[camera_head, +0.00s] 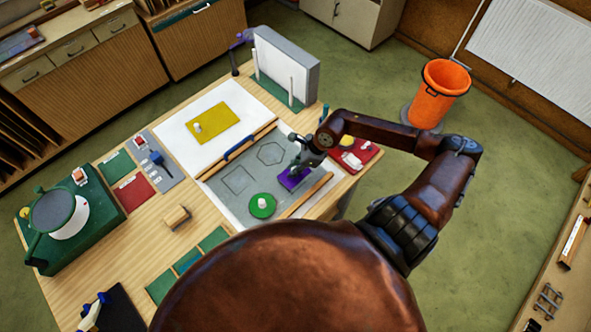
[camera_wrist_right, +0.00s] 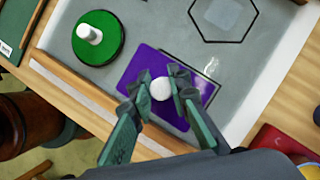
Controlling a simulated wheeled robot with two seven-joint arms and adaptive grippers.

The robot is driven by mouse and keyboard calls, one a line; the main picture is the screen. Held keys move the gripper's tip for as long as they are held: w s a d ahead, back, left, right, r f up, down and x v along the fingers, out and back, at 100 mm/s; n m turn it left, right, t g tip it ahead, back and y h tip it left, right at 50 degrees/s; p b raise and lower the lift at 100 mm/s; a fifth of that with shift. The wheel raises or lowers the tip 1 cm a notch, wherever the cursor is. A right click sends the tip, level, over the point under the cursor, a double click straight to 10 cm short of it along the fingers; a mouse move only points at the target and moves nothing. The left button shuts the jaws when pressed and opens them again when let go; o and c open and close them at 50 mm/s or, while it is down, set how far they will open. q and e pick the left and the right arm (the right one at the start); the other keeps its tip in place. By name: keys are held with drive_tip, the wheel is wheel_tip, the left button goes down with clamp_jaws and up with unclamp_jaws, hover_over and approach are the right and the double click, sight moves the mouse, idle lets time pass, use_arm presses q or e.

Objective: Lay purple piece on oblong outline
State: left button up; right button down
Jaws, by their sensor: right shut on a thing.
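The purple piece (camera_head: 291,181) is a flat oblong plate with a white knob; it also shows in the wrist view (camera_wrist_right: 144,68). My right gripper (camera_head: 297,168) is shut on the knob, with a fingertip on each side of it (camera_wrist_right: 160,89). A dark corner of the oblong outline (camera_wrist_right: 214,76) shows past the plate's upper right edge in the wrist view. The plate covers the rest and sits offset to the lower left of it. I cannot tell whether the plate touches the grey panel (camera_head: 225,200). My left gripper is not in view.
A round green piece (camera_head: 262,207) with a white knob lies on the panel near the purple one. The hexagon outline (camera_head: 271,153) and square outline (camera_head: 239,179) are empty. Wooden strips (camera_head: 307,195) edge the panel. A yellow piece (camera_head: 220,122) lies on white paper behind.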

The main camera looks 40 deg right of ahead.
drive_tip(key=shift+w+d+f, duration=0.2)
drive_tip(key=shift+d+f, duration=0.2)
drive_tip(key=shift+f, duration=0.1)
drive_tip(key=shift+w+d+f, duration=0.2)
drive_tip(key=shift+d+f, duration=0.15)
drive_tip(key=shift+f, duration=0.15)
wheel_tip(320, 180, down, 3)
drive_tip(key=shift+d+r+p, duration=0.1)
drive_tip(key=shift+p, duration=0.85)
drive_tip(key=shift+f, duration=0.35)
drive_tip(key=shift+f, duration=0.15)
drive_tip(key=c, duration=1.8)
unclamp_jaws()
drive_tip(key=shift+r, duration=0.2)
